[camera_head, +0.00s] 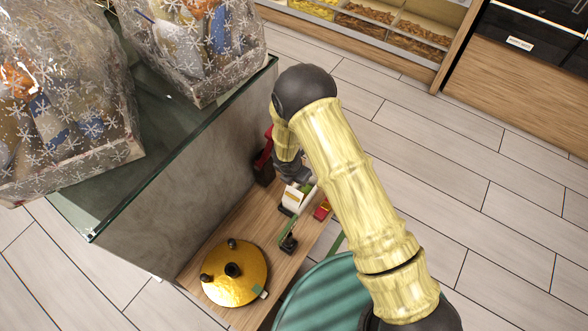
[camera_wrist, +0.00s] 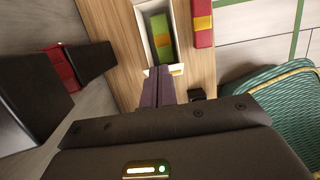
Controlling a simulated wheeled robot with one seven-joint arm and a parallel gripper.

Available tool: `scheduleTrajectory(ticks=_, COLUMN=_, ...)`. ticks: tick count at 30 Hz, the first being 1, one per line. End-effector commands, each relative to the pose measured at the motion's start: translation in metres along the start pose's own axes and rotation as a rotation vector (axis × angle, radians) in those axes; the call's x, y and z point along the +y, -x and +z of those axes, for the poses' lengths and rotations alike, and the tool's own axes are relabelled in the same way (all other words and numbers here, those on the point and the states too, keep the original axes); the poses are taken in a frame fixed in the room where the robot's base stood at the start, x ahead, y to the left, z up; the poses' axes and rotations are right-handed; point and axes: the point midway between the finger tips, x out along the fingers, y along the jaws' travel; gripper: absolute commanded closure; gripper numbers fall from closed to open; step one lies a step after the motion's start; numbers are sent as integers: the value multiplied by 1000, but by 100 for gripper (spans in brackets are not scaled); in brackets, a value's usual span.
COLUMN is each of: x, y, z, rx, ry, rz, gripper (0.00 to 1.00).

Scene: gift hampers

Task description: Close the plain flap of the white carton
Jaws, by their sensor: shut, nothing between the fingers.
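The white carton (camera_head: 292,199) stands on a narrow wooden bench. Pale edges show at the carton's near end, by my fingertips. I cannot tell which edge is the plain flap. My gripper (camera_wrist: 165,72) is shut and empty, its tips at the carton's near end. I cannot tell if they touch it. In the head view my gripper (camera_head: 293,174) is just above and behind the carton, partly hidden by my arm.
A red box with a yellow band (camera_wrist: 203,22) lies right of the carton. A black and red object (camera_head: 264,165) stands behind left. A gold round object with black knobs (camera_head: 236,274) is nearer. A glass-topped counter (camera_head: 165,140) bounds the left. A teal round object (camera_head: 322,298) is at front.

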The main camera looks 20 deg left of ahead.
Motion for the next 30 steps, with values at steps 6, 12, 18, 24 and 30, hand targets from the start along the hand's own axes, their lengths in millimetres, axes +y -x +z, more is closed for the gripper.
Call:
scheduleTrajectory(ticks=6, x=0, y=43, z=2, rx=-3, ry=-2, rz=2, gripper=100)
scheduleTrajectory(ticks=12, x=0, y=56, z=2, rx=-3, ry=-1, rz=1, gripper=100)
scheduleTrajectory(ticks=18, x=0, y=55, z=2, rx=-3, ry=-1, rz=1, gripper=100)
scheduleTrajectory(ticks=24, x=-4, y=60, z=8, rx=-5, ry=-41, rz=0, gripper=100)
scheduleTrajectory(ticks=30, x=-36, y=98, z=45, rx=-9, ry=-351, rz=-10, gripper=100)
